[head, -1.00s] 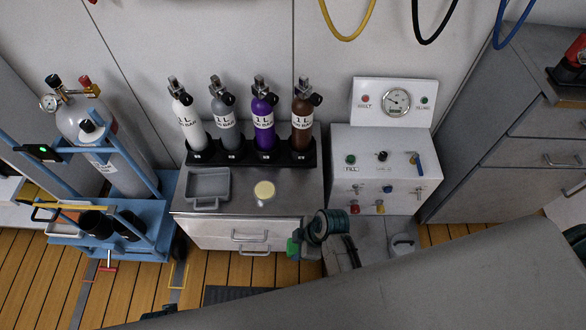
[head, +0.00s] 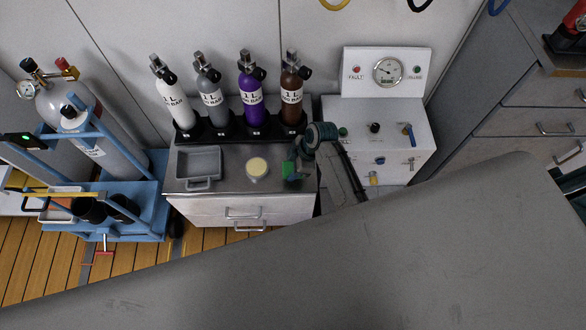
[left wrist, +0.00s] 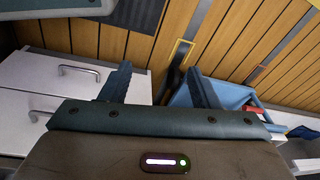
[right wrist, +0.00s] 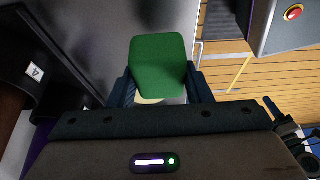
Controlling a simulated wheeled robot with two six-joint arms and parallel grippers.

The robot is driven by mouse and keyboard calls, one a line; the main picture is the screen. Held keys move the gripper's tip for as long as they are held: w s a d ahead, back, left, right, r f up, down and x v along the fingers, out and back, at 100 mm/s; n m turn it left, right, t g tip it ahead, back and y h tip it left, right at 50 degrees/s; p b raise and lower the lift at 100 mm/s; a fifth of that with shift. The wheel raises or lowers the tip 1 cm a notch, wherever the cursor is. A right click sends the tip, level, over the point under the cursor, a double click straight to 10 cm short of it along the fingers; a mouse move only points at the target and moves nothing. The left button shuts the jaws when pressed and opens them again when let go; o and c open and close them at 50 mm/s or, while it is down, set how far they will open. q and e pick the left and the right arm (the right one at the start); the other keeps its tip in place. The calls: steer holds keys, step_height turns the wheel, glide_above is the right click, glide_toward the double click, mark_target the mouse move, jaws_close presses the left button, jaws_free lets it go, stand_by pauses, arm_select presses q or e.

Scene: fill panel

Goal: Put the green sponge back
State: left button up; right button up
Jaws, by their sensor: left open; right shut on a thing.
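The green sponge (right wrist: 158,58) is held between the fingers of my right gripper (right wrist: 160,88), filling the gap in the right wrist view. In the head view the green sponge (head: 294,173) shows at my right gripper (head: 299,160), over the right end of the metal counter top (head: 230,150). Whether it touches the counter cannot be told. A round cream-yellow piece (head: 257,167) sits on the counter left of it. A grey tray (head: 213,165) lies further left and looks empty. My left gripper (left wrist: 158,88) is open and empty, low in front of white drawers; the head view does not show it.
Several small cylinders (head: 247,100) stand in a black rack (head: 219,130) behind the counter top. A white fill panel (head: 380,135) is to the right. A blue cylinder trolley (head: 145,205) is at left. Free counter lies between cream piece and tray.

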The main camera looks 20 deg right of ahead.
steer(key=f, duration=0.3)
steer(key=shift+w+d, duration=0.15)
steer(key=shift+w, duration=0.25)
steer(key=shift+f, duration=0.3)
arm_select(q)
steer(key=shift+w+r, duration=0.25)
steer(key=shift+r, duration=0.25)
steer(key=shift+f, duration=0.1)
arm_select(e)
steer(key=o, duration=1)
steer(key=shift+f, duration=0.1)
steer(key=shift+c, duration=0.2)
arm_select(q)
steer(key=shift+r, duration=0.2)
steer(key=f, duration=0.1)
steer(key=s+f, duration=0.1)
steer(key=s+f+p, duration=0.1)
steer(key=f, duration=0.1)
steer(key=shift+a, duration=0.1)
arm_select(e)
steer(key=v, duration=1.2)
steer(key=shift+s, duration=0.1)
